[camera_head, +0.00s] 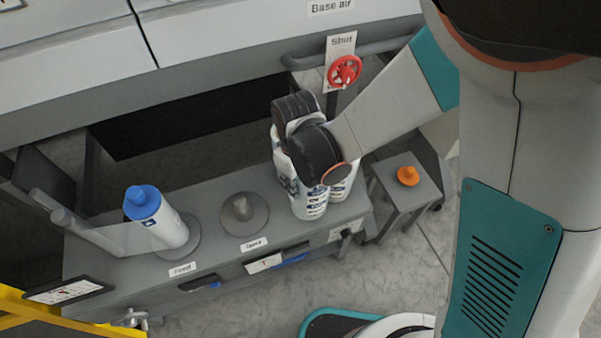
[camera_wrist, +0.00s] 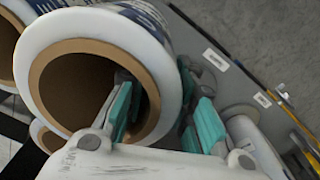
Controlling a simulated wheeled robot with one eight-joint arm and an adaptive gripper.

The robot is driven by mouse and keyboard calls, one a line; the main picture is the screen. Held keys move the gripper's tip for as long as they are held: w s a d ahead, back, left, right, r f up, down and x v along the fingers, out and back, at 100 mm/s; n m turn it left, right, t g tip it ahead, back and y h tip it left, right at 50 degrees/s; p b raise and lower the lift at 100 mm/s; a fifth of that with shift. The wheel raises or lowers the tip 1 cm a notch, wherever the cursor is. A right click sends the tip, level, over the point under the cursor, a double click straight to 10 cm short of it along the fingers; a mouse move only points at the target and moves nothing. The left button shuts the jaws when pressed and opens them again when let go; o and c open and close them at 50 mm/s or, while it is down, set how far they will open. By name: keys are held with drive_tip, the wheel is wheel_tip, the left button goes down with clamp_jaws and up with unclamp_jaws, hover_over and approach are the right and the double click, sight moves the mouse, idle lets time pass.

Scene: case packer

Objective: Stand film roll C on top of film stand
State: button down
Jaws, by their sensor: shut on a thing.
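My gripper (camera_wrist: 165,112) is shut on the wall of a white film roll (camera_wrist: 95,38) with a brown cardboard core. In the wrist view one teal finger is inside the core and the other is outside the wall. I cannot read a letter on the roll, nor tell whether it is lifted. In the head view my wrist hides the gripper above the white rolls (camera_head: 309,207) at the bench's right end. The grey film stand (camera_head: 243,214), a round base with a short peg, is bare, left of the rolls.
The grey bench (camera_head: 215,258) carries a white roll with a blue top (camera_head: 160,220) at left. More rolls (camera_wrist: 8,50) stand close to the held one. A side table (camera_head: 400,200) with an orange knob (camera_head: 408,176) and a red handwheel (camera_head: 345,71) are at right.

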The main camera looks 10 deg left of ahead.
wheel_tip(320, 180, down, 5)
drive_tip(key=b, duration=0.3)
drive_tip(key=shift+r, duration=0.1)
drive_tip(key=c, duration=1.3)
unclamp_jaws()
drive_tip(key=shift+c, duration=0.2)
wheel_tip(320, 180, up, 12)
drive_tip(key=p, duration=0.4)
drive_tip(key=shift+s, duration=0.1)
